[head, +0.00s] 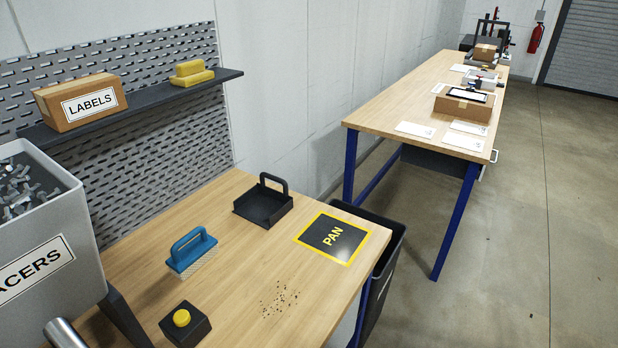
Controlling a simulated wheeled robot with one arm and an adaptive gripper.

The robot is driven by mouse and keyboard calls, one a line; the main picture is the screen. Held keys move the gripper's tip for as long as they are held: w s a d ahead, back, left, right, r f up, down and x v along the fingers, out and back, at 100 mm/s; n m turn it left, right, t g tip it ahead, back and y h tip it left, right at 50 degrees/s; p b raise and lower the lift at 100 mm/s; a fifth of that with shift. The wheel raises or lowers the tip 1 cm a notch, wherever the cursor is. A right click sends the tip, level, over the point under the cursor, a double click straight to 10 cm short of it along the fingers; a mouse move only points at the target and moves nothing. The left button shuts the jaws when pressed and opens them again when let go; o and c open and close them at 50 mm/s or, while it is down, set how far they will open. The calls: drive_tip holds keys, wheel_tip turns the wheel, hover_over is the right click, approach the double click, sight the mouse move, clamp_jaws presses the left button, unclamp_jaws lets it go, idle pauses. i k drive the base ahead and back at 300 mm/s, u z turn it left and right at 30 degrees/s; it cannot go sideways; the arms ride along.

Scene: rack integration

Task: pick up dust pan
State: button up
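A black dust pan (262,207) with an upright loop handle at its back lies on the near wooden table (235,285), towards the back, beside the wall. A black mat (333,237) with a yellow border and the word PAN lies to its right at the table's right edge, with nothing on it. The dust pan and the mat are apart. My gripper is not in view.
A blue brush (192,252), a black box with a yellow button (185,323) and scattered crumbs (280,299) are on the near table. A SPACERS-type bin (45,235) stands left. A dark waste bin (388,255) stands beyond the right edge. A shelf (130,108) overhangs the back.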

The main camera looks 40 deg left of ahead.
sight(264, 206)
drive_tip(key=i, duration=0.65)
drive_tip(key=u, duration=3)
drive_tip(key=i, duration=0.45)
drive_tip(key=u, duration=0.05)
